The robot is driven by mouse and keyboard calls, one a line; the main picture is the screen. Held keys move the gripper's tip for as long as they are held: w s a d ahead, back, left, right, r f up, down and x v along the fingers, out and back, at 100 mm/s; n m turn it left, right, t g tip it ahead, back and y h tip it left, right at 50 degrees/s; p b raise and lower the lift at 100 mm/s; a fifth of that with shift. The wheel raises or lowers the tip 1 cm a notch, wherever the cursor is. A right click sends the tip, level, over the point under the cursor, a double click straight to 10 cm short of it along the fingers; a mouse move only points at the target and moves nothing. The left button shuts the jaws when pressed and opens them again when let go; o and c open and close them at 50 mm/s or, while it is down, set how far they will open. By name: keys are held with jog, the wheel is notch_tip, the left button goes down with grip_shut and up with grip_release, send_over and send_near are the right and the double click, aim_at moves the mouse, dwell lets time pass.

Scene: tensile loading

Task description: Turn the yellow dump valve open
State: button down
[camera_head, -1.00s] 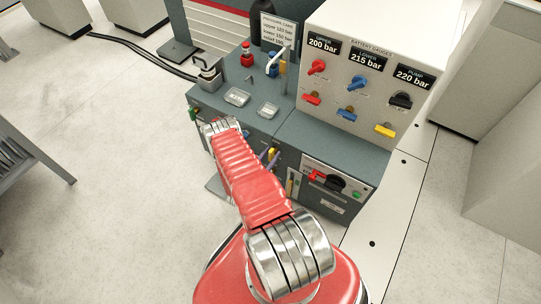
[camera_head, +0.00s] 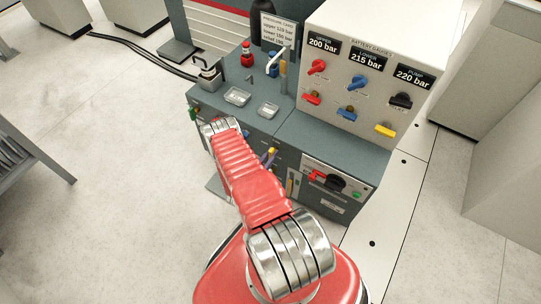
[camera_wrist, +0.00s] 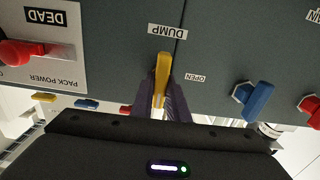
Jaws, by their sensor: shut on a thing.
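The yellow dump valve handle (camera_wrist: 162,72) is in the wrist view, just below the DUMP label (camera_wrist: 167,31), which appears upside down. The handle lies nearly vertical in that picture. An OPEN label (camera_wrist: 195,78) is to its right. My gripper (camera_wrist: 162,92) has its dark purple fingers on both sides of the handle and is shut on it. In the head view, the yellow handle (camera_head: 271,151) shows as a small piece on the front of the grey cabinet, with my gripper (camera_head: 267,158) at it, partly hidden by my red arm.
A blue handle (camera_wrist: 259,100) and a red handle (camera_wrist: 310,104) are to the right in the wrist view. A red pack power switch (camera_wrist: 30,52) is at left. The gauge box (camera_head: 365,75) stands on the cabinet. Open floor (camera_head: 90,200) lies left.

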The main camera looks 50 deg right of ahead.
jog(key=shift+d, duration=0.1)
jog(key=n, duration=0.4)
jog(key=shift+w, duration=0.15)
jog(key=n, duration=0.4)
jog(key=shift+w, duration=0.2)
jog(key=n, duration=0.5)
jog(key=shift+w+f, duration=0.1)
jog(key=shift+f, duration=0.1)
jog(key=n, duration=0.4)
jog(key=shift+w+f+n, duration=0.1)
jog(key=shift+f+n, duration=0.1)
jog(key=shift+n, duration=0.2)
jog(key=c, duration=1.7)
grip_release()
